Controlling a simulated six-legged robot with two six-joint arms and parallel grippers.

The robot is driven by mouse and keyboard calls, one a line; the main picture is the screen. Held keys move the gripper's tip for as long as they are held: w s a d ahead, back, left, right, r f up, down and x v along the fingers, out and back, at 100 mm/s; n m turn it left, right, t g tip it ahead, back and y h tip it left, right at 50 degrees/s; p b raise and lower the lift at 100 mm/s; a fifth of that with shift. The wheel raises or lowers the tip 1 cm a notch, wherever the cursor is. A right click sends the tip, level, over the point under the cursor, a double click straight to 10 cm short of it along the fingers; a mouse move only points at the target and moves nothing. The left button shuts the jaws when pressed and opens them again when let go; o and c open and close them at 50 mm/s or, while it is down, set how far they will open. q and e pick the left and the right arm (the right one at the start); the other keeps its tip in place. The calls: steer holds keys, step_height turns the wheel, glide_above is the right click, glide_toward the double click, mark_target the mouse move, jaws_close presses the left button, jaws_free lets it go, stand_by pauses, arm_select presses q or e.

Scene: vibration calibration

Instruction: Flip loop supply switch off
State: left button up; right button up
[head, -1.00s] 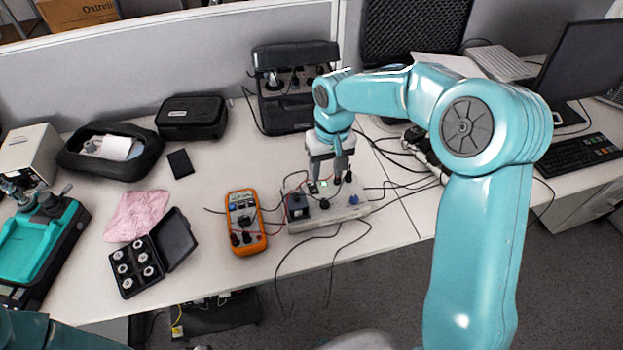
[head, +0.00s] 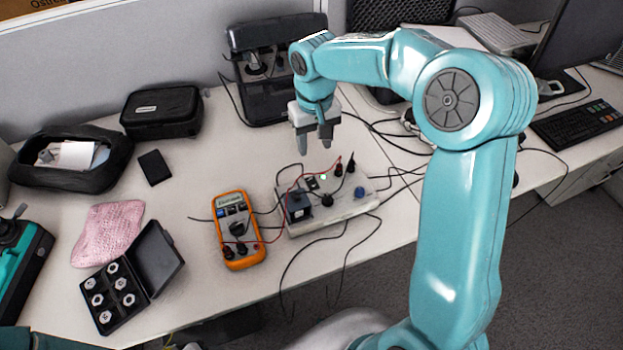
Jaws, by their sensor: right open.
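The loop supply box (head: 345,205) is a pale low unit on the bench, with a dark block (head: 298,207), a black knob, a blue terminal (head: 360,192), plugged leads and a lit green light (head: 323,177). A small dark switch (head: 311,183) sits near the light; its position is too small to tell. My right gripper (head: 314,146) is open and empty, pointing down, above and behind the box, apart from it. Of my left arm only a teal piece shows at the lower left edge; its gripper is not in view.
An orange multimeter (head: 238,230) stands left of the box, joined by red and black leads. A black case of weights or fittings (head: 115,297), a pink cloth (head: 107,233) and a black pouch (head: 162,112) lie further left. Loose cables hang over the front edge.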

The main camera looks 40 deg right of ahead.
mark_target(314, 187)
step_height(314, 187, down, 14)
steer(key=shift+w+d+f, duration=0.1)
steer(key=shift+w+f, duration=0.05)
steer(key=shift+f, duration=0.25)
